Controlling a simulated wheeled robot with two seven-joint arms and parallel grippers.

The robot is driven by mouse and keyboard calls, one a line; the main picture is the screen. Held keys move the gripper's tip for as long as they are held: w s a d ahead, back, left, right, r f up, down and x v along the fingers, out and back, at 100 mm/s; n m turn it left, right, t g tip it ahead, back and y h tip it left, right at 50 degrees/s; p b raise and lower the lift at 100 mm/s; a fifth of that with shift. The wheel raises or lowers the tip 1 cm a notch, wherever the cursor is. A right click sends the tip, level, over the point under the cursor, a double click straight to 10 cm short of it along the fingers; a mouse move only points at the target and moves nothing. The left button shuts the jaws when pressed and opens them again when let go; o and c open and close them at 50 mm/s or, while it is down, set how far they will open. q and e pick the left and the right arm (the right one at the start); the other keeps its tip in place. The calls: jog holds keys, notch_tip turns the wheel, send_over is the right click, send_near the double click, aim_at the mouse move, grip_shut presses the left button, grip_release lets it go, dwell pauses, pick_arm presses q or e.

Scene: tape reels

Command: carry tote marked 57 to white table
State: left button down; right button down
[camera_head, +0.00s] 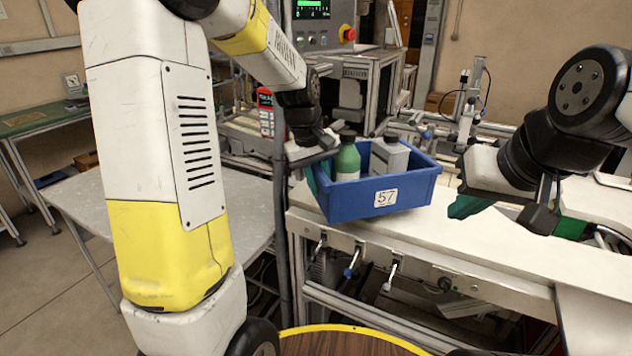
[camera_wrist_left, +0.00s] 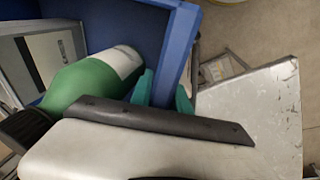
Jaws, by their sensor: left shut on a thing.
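The blue tote (camera_head: 345,200) bears a white label with 57 on its front. It holds a green bottle (camera_head: 347,160) and a grey bottle (camera_head: 388,158). My left gripper (camera_head: 318,172) is shut on the tote's left wall; in the left wrist view its green pads (camera_wrist_left: 165,92) lie on both sides of the blue wall (camera_wrist_left: 178,50). The tote appears over the front edge of a white worktop (camera_head: 465,240); I cannot tell whether it touches it. My right gripper (camera_head: 508,214) is open and empty, apart from the tote on its right. A pale table (camera_head: 190,225) stands at left.
Machinery with a control panel (camera_head: 318,35) stands behind the tote. A round table or stool with a yellow rim (camera_head: 345,328) is at the bottom. The pale table's visible top is clear.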

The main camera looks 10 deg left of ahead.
pick_arm(q)
jog(key=w+d, duration=0.5)
jog(key=shift+w+f, duration=0.15)
jog(key=shift+f, duration=1.85)
jog(key=c, duration=1.2)
grip_release()
jog(key=shift+a+f, duration=0.1)
jog(key=shift+c, duration=0.2)
jog(key=v, duration=1.2)
jog(key=s+a+r+m+t, duration=0.1)
jog(key=s+a+m+t, duration=0.1)
jog(key=s, duration=1)
jog(key=s+a+r+m+t, duration=0.2)
jog(key=s+a+m, duration=0.1)
jog(key=s, duration=0.9)
jog(key=shift+s+a+r+m, duration=0.25)
jog(key=shift+a+r+m, duration=0.1)
jog(key=shift+m, duration=0.25)
